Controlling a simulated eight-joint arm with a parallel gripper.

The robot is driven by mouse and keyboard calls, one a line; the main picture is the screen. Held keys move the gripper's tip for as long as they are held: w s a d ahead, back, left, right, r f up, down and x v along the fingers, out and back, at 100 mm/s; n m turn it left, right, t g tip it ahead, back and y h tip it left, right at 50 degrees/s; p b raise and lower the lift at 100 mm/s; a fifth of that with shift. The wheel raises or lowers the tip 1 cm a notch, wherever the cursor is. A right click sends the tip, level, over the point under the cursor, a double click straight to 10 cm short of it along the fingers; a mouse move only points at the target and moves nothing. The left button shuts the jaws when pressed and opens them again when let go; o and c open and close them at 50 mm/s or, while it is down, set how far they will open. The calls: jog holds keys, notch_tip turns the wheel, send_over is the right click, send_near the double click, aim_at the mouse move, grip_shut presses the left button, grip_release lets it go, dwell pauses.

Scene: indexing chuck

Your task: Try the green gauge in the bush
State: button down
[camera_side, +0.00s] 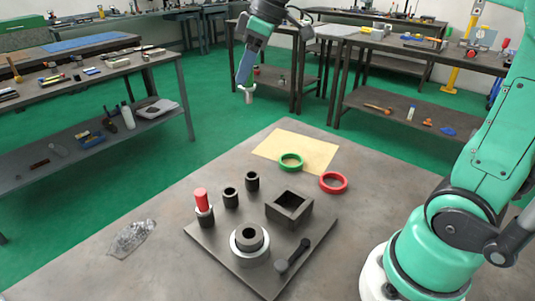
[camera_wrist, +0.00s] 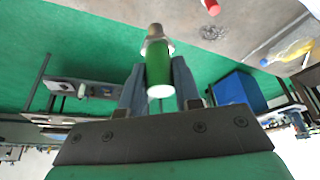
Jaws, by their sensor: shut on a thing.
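My gripper (camera_side: 246,85) is high above the far side of the workbench, well away from the fixture plate. In the wrist view its two blue-grey fingers are closed on the green gauge (camera_wrist: 159,66), a green cylinder with a pale near end and a metallic far end. In the side view only a small pale tip shows below the fingers. A dark ring that looks like the bush (camera_side: 250,238) sits in a silver-rimmed round chuck (camera_side: 238,259) at the front of the plate. Its hole faces up and looks empty.
On the plate (camera_side: 208,241) stand a red gauge (camera_side: 201,195) in a dark holder, two dark open holders (camera_side: 231,198) (camera_side: 252,181), a square open box (camera_side: 289,207) and a black lever (camera_side: 292,256). A green ring (camera_side: 291,162) and red ring (camera_side: 333,183) lie behind. Crumpled plastic (camera_side: 133,238) lies left.

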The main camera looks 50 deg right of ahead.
jog(key=s+a+f+n+y, duration=0.1)
jog(key=s+a+f+n, duration=0.3)
jog(key=a, duration=0.4)
jog(key=n+g, duration=0.2)
send_over(239, 237)
jog(key=d, duration=0.2)
notch_tip(239, 237, down, 5)
jog(key=shift+s+a+y, duration=0.25)
jog(key=shift+s+y, duration=0.1)
jog(key=shift+y, duration=0.05)
jog(key=shift+f, duration=2.7)
jog(key=shift+f, duration=1.55)
jog(key=shift+r, duration=0.1)
notch_tip(239, 237, up, 7)
